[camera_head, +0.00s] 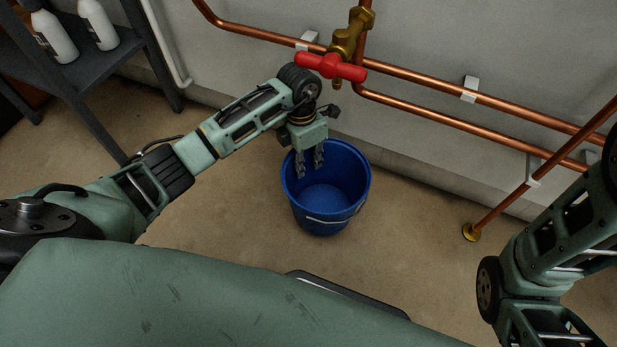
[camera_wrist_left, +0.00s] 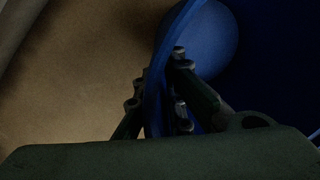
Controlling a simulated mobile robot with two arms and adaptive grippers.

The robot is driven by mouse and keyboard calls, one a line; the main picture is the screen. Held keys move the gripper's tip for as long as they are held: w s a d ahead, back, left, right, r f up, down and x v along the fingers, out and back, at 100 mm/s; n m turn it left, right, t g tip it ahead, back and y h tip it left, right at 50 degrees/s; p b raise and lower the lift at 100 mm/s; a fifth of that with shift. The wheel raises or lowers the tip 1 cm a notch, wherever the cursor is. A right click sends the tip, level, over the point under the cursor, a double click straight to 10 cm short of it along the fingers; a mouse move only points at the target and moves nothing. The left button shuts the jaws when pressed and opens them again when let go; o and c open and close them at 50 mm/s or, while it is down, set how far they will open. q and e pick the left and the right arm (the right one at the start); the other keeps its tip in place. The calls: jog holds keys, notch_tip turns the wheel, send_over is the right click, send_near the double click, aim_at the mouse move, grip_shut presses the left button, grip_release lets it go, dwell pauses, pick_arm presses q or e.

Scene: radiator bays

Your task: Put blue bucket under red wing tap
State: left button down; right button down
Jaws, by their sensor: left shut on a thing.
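The blue bucket (camera_head: 327,190) is upright with its opening facing up, close to the wall and below the pipes. My left gripper (camera_head: 310,168) is shut on the bucket's rim at its far left side. In the left wrist view the bucket's wall (camera_wrist_left: 158,85) passes between the two fingers (camera_wrist_left: 158,112). The red wing tap (camera_head: 331,67) is on a brass fitting above and behind the bucket, and its outlet points down. I cannot tell whether the bucket's base touches the floor. Part of my right arm shows at the right, but its gripper is out of view.
Copper pipes (camera_head: 450,88) run along the wall, held by white clips. One pipe slants down to a brass floor flange (camera_head: 470,232) at the right. A dark shelf (camera_head: 75,70) with white bottles (camera_head: 54,38) stands at the far left. The floor left of the bucket is clear.

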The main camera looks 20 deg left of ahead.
aim_at(306, 177)
pick_arm(q)
notch_tip(306, 177, down, 4)
jog(key=b, duration=0.2)
jog(key=shift+f+b, duration=0.2)
jog(key=shift+b, duration=0.2)
jog(key=shift+r, duration=0.15)
jog(key=c, duration=1.8)
grip_release()
jog(key=shift+c, duration=0.2)
